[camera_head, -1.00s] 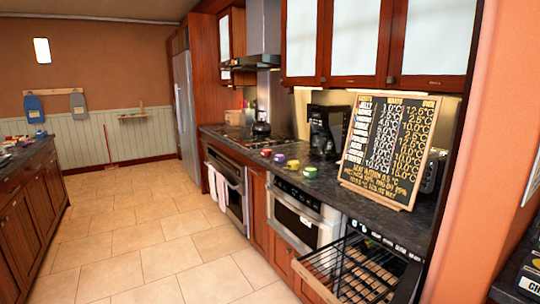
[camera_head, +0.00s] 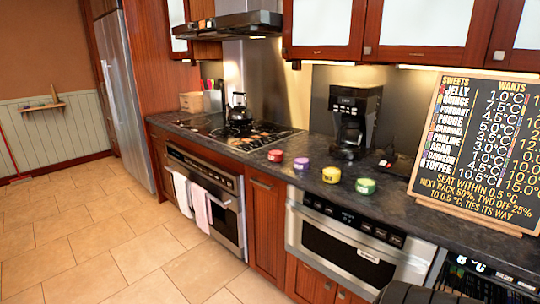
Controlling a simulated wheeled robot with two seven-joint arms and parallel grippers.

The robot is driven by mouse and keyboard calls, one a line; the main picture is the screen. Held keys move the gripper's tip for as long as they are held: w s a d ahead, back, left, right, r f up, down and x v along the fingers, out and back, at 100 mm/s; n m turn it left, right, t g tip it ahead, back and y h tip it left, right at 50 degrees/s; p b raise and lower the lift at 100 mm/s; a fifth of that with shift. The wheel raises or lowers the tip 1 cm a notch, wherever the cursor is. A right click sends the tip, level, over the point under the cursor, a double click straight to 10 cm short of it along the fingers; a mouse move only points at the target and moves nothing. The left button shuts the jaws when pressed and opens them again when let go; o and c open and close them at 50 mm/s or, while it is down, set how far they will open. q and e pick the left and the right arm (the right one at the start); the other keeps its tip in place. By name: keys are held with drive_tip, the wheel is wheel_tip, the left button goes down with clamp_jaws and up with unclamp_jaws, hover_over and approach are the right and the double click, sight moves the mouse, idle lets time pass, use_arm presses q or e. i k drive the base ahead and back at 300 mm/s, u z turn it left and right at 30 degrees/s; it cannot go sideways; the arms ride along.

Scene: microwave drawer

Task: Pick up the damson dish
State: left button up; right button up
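Several small round dishes stand in a row on the dark counter (camera_head: 230,158): a red dish (camera_head: 275,156), a purple dish (camera_head: 301,163), a yellow dish (camera_head: 331,174) and a green dish (camera_head: 365,186). Each has marks on it too small to read, so no name shows; the purple one is nearest to a damson colour. All stand upright and apart. The chalkboard (camera_head: 478,150) lists sweets, including Damson, with temperatures. Neither gripper can be made out.
A microwave drawer (camera_head: 345,245) is shut below the dishes. A coffee maker (camera_head: 355,118) stands behind them, and a kettle (camera_head: 238,112) on the hob to the left. An oven (camera_head: 205,200) with towels is further left. The tiled floor (camera_head: 90,255) is clear.

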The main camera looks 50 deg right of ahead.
sight(300, 163)
drive_tip(key=z, duration=0.15)
drive_tip(key=i, duration=0.85)
drive_tip(key=z, duration=2.95)
